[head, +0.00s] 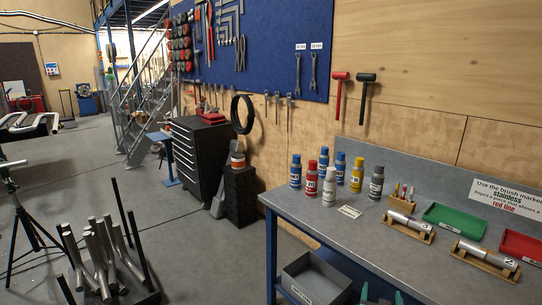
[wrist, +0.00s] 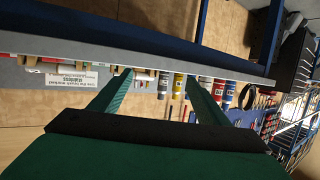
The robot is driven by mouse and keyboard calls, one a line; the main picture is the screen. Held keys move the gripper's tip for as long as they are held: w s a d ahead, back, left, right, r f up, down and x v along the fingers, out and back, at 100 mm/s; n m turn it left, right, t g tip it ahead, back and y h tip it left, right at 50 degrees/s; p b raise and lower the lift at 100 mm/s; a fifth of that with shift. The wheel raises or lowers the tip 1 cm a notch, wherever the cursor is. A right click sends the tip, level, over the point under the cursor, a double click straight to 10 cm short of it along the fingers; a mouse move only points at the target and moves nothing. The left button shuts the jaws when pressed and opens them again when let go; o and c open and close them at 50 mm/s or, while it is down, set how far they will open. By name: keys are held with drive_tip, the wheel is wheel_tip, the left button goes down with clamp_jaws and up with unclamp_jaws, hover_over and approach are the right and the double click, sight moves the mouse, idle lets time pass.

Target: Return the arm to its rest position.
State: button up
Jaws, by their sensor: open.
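My gripper (wrist: 157,78) shows in the wrist view with its two green fingers spread apart and nothing between them. Its green tips (head: 381,296) just show at the bottom edge of the head view, in front of the workbench (head: 315,205). The rest of my arm is out of the head view. The wrist view is upside down, with the bench's edge and the bottles beyond the fingers. No contact between the fingers and any object shows.
Several spray bottles (head: 329,187) stand on the bench, beside a brush holder (head: 399,205), two tubes on wooden cradles (head: 408,228), a green tray (head: 454,220) and a red tray (head: 521,247). A grey bin (head: 316,278) sits low by the bench. Metal tubes (head: 100,250) stand at left. Open floor lies beyond.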

drive_tip(key=s+a+f+n+t+y, duration=0.1)
drive_tip(key=s+a+f, duration=0.7)
drive_tip(key=s+a, duration=0.4)
drive_tip(key=s+a+f+n+y, duration=0.1)
drive_tip(key=s+a+f, duration=0.7)
drive_tip(key=s+a, duration=0.35)
drive_tip(key=s+a+r+n+y, duration=0.1)
drive_tip(key=s+a+r, duration=0.2)
drive_tip(key=s, duration=0.6)
drive_tip(key=s+a+r+n+y, duration=0.1)
drive_tip(key=s+a+r, duration=0.3)
drive_tip(key=s, duration=0.5)
drive_tip(key=s+a+r+t+y, duration=0.1)
drive_tip(key=s+a+r, duration=0.3)
drive_tip(key=s, duration=0.5)
drive_tip(key=shift+s+a+n+y, duration=0.35)
drive_tip(key=shift+n+y, duration=0.05)
drive_tip(key=shift+y, duration=0.1)
